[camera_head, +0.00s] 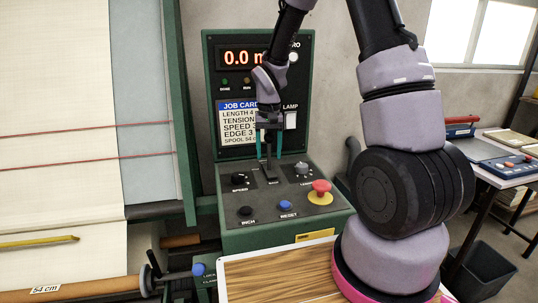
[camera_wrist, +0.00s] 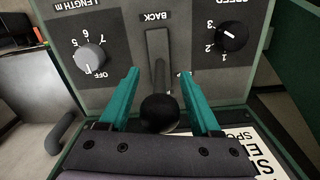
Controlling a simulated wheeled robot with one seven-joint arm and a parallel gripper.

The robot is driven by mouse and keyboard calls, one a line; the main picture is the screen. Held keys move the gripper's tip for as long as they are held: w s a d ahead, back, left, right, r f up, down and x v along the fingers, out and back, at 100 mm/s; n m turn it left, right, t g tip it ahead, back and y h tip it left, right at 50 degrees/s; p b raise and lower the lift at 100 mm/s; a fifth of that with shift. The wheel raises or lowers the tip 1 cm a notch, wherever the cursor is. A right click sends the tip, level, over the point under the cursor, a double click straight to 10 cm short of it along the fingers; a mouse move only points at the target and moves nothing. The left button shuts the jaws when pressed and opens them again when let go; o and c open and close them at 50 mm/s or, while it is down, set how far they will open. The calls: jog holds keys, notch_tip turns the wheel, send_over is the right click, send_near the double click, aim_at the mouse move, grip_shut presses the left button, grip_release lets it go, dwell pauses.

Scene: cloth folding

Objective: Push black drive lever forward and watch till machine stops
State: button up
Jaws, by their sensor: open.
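The black drive lever with its round knob (camera_wrist: 160,112) stands in a slot on the green control console (camera_head: 235,242). In the wrist view a label reading BACK (camera_wrist: 157,16) is at the slot's top end, and the lever leans down the picture, away from it. My gripper (camera_wrist: 160,74) is open, with one teal finger on each side of the lever; gaps show on both sides. In the head view my gripper (camera_head: 269,157) points down over the slot, and the wrist and fingers largely hide the knob. The display (camera_head: 238,58) reads 0.0, its unit partly hidden by my arm.
A red stop button (camera_head: 320,188), blue reset button (camera_head: 286,206), black inch button (camera_head: 245,211), speed knob (camera_wrist: 233,35) and length knob (camera_wrist: 91,56) surround the lever. The job card (camera_head: 238,110) is behind it. Cream cloth (camera_head: 60,90) hangs at left; a side table (camera_head: 500,180) stands right.

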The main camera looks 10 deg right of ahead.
jog(key=shift+f, duration=0.55)
grip_shut()
dwell(1.1)
